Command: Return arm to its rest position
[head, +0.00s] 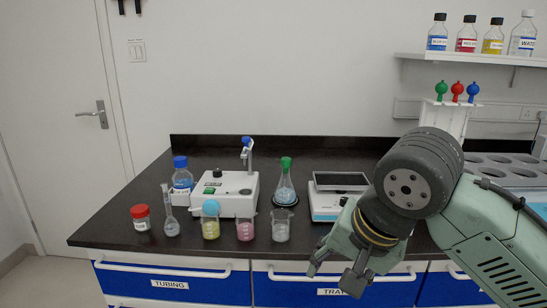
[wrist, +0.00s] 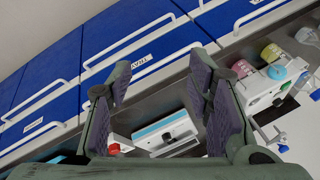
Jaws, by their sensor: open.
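My arm reaches in from the right in the head view, bent over the front right part of the dark bench (head: 120,222). My gripper (head: 333,277) points down in front of the bench's front edge, before the blue drawers. Its two fingers are apart, with nothing between them. In the wrist view my gripper (wrist: 160,75) also shows open, its fingers spread in front of the blue drawers. The wrist's dark joint hides part of the bench behind it.
A balance (head: 325,205) stands just behind my gripper. Left of it are a green-capped flask (head: 285,190), beakers (head: 245,230), a white device (head: 215,195) and a red-capped jar (head: 141,220). A pipette stand (head: 445,118) and a bottle shelf (head: 480,58) are at right.

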